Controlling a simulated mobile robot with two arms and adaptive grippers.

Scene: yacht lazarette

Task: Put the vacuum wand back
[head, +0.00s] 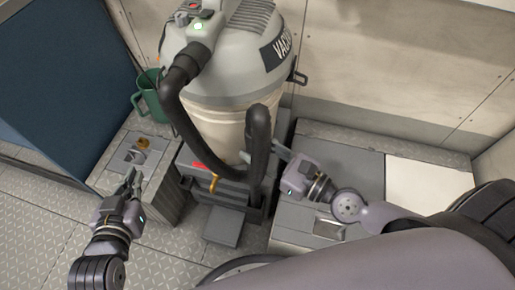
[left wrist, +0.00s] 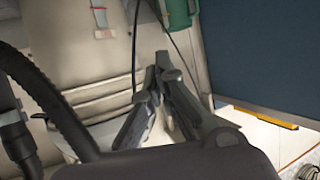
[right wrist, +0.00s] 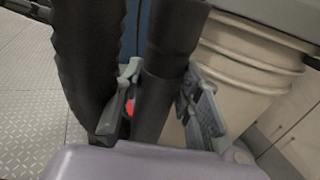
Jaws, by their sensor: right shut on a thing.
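The vacuum (head: 235,75) stands upright against the back wall, with a grey head and a cream drum. Its black corrugated hose (head: 176,95) loops down in front and up to the black wand (head: 258,130) at the drum's front right. My right gripper (head: 273,158) is at the wand from the right. In the right wrist view its fingers (right wrist: 160,100) are on either side of the smooth dark tube (right wrist: 166,75), shut on it, with the hose (right wrist: 88,50) beside it. The wand's lower end is hidden. My left gripper (head: 131,178) is shut and empty over the left locker; its tips meet in the left wrist view (left wrist: 163,68).
A green jug (head: 150,100) and a small brass-coloured fitting (head: 143,143) are on the left locker (head: 110,178). A grey base (head: 222,226) with an orange hook (head: 213,183) stands below the drum. A blue panel (head: 60,85) bounds the left. Floor (head: 40,215) is clear front left.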

